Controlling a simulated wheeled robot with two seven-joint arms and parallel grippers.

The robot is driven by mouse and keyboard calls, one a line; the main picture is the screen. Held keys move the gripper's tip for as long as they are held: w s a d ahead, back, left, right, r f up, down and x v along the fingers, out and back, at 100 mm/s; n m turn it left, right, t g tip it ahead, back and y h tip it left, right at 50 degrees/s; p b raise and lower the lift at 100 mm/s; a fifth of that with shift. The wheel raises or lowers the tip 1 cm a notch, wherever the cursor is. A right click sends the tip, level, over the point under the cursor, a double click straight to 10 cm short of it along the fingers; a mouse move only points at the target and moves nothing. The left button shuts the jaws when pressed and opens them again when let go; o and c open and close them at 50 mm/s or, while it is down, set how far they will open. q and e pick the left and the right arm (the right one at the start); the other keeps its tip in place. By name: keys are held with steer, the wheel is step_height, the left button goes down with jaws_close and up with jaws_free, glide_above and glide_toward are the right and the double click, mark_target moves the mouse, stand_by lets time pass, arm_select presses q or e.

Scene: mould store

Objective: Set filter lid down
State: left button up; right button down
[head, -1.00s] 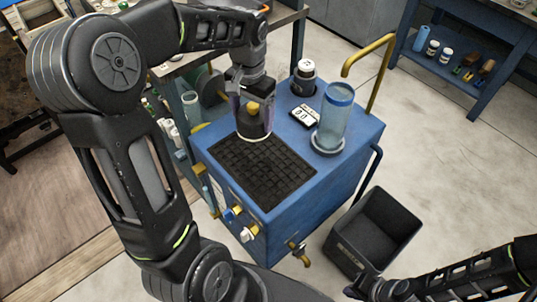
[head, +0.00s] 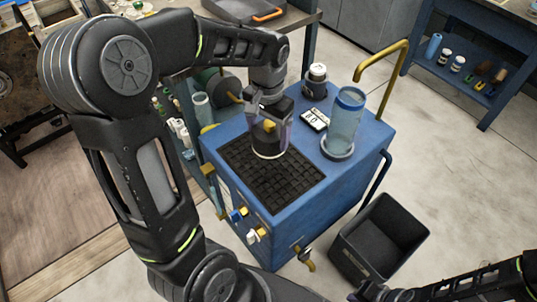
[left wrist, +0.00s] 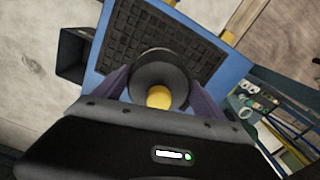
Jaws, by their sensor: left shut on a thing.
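The filter lid (head: 267,144) is a dark round piece with a yellow knob and a pale lower rim. My left gripper (head: 268,127) is shut on it from above, with a finger on either side. The lid is over the back part of a black grid mat (head: 265,180) on the blue cart; I cannot tell whether it touches the mat. In the left wrist view the lid (left wrist: 160,72) sits between the fingers, in front of the mat (left wrist: 128,38). My right gripper (head: 372,291) is low at the bottom edge, partly cut off, its jaws unclear.
A clear blue filter bowl (head: 345,122) stands on the blue cart (head: 310,215), beside a small display (head: 315,120) and a white-capped dark bottle (head: 317,80). A brass pipe (head: 385,60) rises behind. A black bin (head: 380,240) stands on the floor at right. The front of the mat is clear.

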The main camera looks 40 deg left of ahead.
arm_select(q)
steer(key=shift+f, duration=1.9)
steer(key=shift+f+b, duration=0.5)
steer(key=shift+f, duration=1.4)
steer(key=shift+f, duration=0.2)
steer(key=o, duration=1.6)
steer(key=shift+c, duration=0.2)
steer(key=shift+r, duration=0.1)
